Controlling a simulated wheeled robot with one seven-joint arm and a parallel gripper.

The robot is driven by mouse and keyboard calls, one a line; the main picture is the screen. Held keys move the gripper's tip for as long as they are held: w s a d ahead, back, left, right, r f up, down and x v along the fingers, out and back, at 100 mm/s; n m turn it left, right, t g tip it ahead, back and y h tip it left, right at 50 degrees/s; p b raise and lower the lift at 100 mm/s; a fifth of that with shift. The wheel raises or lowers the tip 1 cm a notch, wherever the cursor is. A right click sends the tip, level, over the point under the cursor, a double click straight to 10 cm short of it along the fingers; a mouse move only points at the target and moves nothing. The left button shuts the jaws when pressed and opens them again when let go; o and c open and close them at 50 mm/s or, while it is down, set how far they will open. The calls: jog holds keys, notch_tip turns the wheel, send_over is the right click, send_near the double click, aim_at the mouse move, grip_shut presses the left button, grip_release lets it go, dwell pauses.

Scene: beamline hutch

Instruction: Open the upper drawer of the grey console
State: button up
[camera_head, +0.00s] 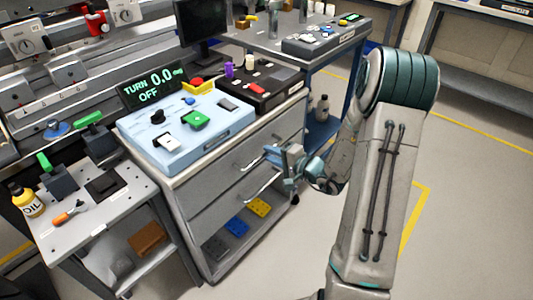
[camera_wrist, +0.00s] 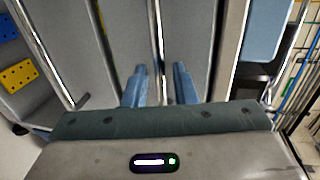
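The grey console (camera_head: 210,205) has two drawers with silver bar handles. Both drawers look shut. The upper drawer (camera_head: 222,163) sits under the worktop, and its handle (camera_wrist: 157,35) runs between my fingers in the wrist view. The lower drawer's handle (camera_head: 262,187) is below; it also shows at the left of the wrist view (camera_wrist: 45,55). My gripper (camera_head: 272,156) is at the upper drawer's front, with its blue fingers (camera_wrist: 160,85) apart on either side of the upper handle. A gap shows beside each finger, and contact with the bar cannot be made out.
A light blue control box (camera_head: 182,150) and a dark box (camera_head: 262,85) stand on the console. Blue and yellow plates (camera_head: 259,207) lie on its open bottom shelf. A low side table (camera_head: 90,215) stands at left. The floor (camera_head: 470,210) at right is clear.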

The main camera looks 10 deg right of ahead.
jog(key=shift+x, duration=1.2)
grip_shut()
